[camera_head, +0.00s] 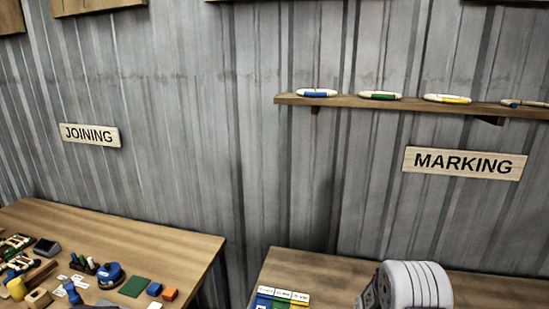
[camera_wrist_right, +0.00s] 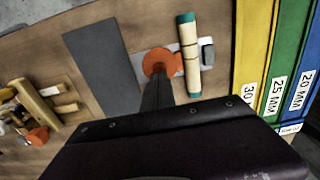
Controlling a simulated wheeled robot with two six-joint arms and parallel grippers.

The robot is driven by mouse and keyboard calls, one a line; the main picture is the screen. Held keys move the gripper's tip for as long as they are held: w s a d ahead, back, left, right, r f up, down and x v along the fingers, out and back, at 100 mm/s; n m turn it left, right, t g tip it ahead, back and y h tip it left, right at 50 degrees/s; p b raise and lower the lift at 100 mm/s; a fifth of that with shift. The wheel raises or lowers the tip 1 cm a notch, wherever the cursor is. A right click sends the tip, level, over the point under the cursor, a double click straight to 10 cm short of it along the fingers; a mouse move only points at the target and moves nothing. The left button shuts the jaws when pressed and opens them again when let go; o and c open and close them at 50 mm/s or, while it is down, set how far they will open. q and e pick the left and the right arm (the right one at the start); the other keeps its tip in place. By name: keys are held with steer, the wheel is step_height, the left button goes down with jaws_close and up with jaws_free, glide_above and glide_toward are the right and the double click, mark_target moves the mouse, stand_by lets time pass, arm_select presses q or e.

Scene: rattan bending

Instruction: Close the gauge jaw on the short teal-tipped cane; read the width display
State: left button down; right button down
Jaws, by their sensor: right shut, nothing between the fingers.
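The short cane (camera_wrist_right: 189,60), tan with teal ends, lies across the light grey gauge (camera_wrist_right: 135,55) in the right wrist view. An orange round piece (camera_wrist_right: 158,62) of the gauge is just left of the cane. A small grey block (camera_wrist_right: 207,52) is on the cane's right side. My right gripper (camera_wrist_right: 156,90) is shut and empty, its dark fingers reaching up to the orange piece. I cannot tell whether they touch it. No readable width display shows. The cane and gauge do not show in the head view, nor does my left gripper.
Yellow, green and blue bins (camera_wrist_right: 250,45) marked 30, 25 and 20 MM stand right of the gauge. A dark grey mat (camera_wrist_right: 103,65) lies left, with wooden pieces (camera_wrist_right: 35,110) beyond. The head view shows the joining table (camera_head: 165,243) and a shelf (camera_head: 400,103) on the wall.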

steer(key=shift+f+b, duration=0.6)
steer(key=shift+f, duration=0.25)
stand_by(0.8)
steer(key=shift+d, duration=0.15)
stand_by(0.4)
steer(key=shift+s+a, duration=0.1)
steer(key=shift+a, duration=0.25)
stand_by(0.4)
steer(key=shift+a, duration=0.25)
steer(key=shift+r, duration=0.1)
stand_by(0.4)
step_height(320, 180, up, 7)
steer(key=p, duration=0.6)
